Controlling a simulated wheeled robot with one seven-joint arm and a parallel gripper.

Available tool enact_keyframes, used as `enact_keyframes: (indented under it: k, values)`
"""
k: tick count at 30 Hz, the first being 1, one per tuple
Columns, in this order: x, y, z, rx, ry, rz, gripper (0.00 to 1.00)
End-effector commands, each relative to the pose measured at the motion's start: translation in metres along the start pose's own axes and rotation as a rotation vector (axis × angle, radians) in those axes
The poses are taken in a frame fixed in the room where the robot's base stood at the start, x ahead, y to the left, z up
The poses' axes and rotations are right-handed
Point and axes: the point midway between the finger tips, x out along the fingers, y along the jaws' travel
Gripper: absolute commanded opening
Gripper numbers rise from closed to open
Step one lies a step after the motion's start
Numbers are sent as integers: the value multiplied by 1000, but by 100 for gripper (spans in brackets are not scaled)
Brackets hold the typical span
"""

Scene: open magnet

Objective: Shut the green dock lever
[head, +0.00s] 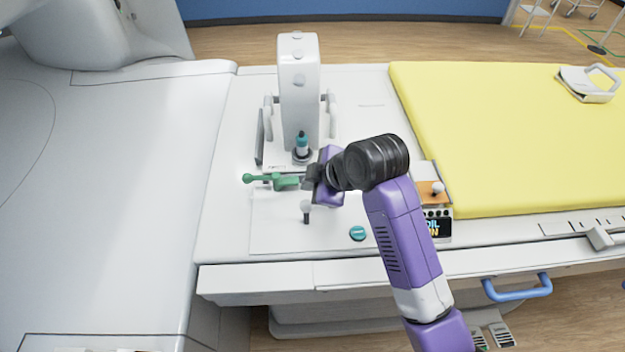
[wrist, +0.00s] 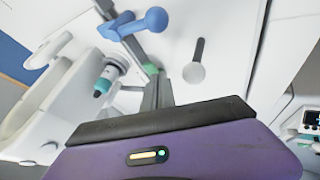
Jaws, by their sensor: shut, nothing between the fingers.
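The green dock lever (head: 265,178) lies across the white deck left of my gripper in the head view, its ball end pointing left and its green block nearest me. My gripper (head: 307,177) is shut and empty, its tips close to the right end of the lever; I cannot tell if they touch. In the wrist view, a small green part (wrist: 151,69) shows by the fingertips (wrist: 152,88). Beyond it is a blue ball-ended arm (wrist: 135,25); I cannot tell whether it belongs to the lever.
A teal-topped plug (head: 302,142) stands behind my gripper, before a tall white post (head: 299,85). A white-topped knob (head: 306,207) stands in front of the lever, with a teal disc (head: 357,233) to its right. A yellow pad (head: 500,130) lies right.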

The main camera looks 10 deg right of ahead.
Motion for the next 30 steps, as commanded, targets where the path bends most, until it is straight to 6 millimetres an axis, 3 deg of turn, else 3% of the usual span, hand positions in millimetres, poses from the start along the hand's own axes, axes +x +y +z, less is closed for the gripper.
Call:
enact_keyframes:
  k: [6, 12, 30]
  values:
    - [37, 0, 0, -2, -3, -1, 0]
    - [57, 0, 0, -1, -2, 0, 0]
    - [65, 5, 4, -49, 24, -25, 0]
